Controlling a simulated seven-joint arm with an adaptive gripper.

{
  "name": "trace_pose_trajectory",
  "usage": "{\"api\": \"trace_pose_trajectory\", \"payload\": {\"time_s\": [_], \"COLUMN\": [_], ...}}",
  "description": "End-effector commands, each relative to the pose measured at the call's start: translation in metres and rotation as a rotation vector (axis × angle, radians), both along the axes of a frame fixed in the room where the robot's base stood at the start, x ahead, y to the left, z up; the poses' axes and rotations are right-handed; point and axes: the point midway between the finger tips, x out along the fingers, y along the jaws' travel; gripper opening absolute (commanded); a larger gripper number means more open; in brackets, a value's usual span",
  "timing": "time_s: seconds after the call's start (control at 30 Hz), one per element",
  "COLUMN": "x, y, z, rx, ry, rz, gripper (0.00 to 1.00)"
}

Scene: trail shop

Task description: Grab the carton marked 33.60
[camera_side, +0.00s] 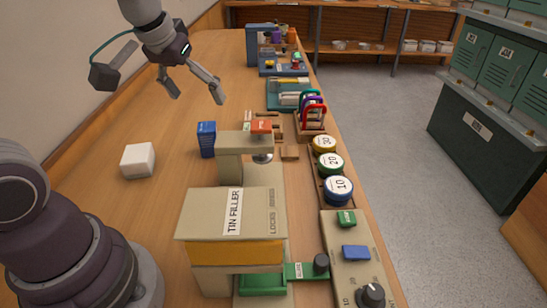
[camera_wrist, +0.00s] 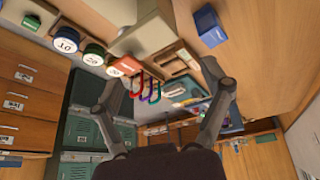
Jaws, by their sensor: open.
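No marking reading 33.60 is legible in either view, so I cannot tell which box is that carton. A blue box (camera_side: 207,139) with fine pale print stands upright left of the tin filler's head; a blue box also shows in the wrist view (camera_wrist: 209,26). A small red-orange box (camera_side: 262,126) is by the filler head, with blurred print. A plain white block (camera_side: 138,160) lies on the bench at left. My gripper (camera_side: 197,97) is open and empty, above the bench beyond the blue box. Its spread fingers show in the wrist view (camera_wrist: 170,90).
The beige tin filler (camera_side: 210,205) fills the near middle. Discs marked 10 (camera_side: 339,188), 20 and 30 line the right edge, by a rack of coloured carabiners (camera_side: 313,110). A control box (camera_side: 362,270) is near right. The bench's left side (camera_side: 110,205) is mostly clear.

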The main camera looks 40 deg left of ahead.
Motion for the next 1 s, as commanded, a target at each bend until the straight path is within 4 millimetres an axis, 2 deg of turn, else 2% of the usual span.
{"api": "trace_pose_trajectory", "payload": {"time_s": [0.03,0.1,0.2,0.3,0.47,0.6,0.77,1.0], "x": [0.017,0.039,0.060,0.069,0.075,0.081,0.085,0.094], "y": [0.017,0.043,0.076,0.098,0.114,0.123,0.130,0.146], "z": [-0.011,-0.028,-0.055,-0.078,-0.099,-0.125,-0.144,-0.181], "rx": [-0.006,-0.009,-0.006,0.001,0.005,0.006,0.005,0.005], "ry": [0.022,0.036,0.049,0.056,0.059,0.060,0.059,0.058], "rz": [0.091,0.219,0.372,0.472,0.530,0.531,0.528,0.527], "gripper": [0.78,0.78,0.78,0.78,0.78,0.78,0.78,0.78]}}
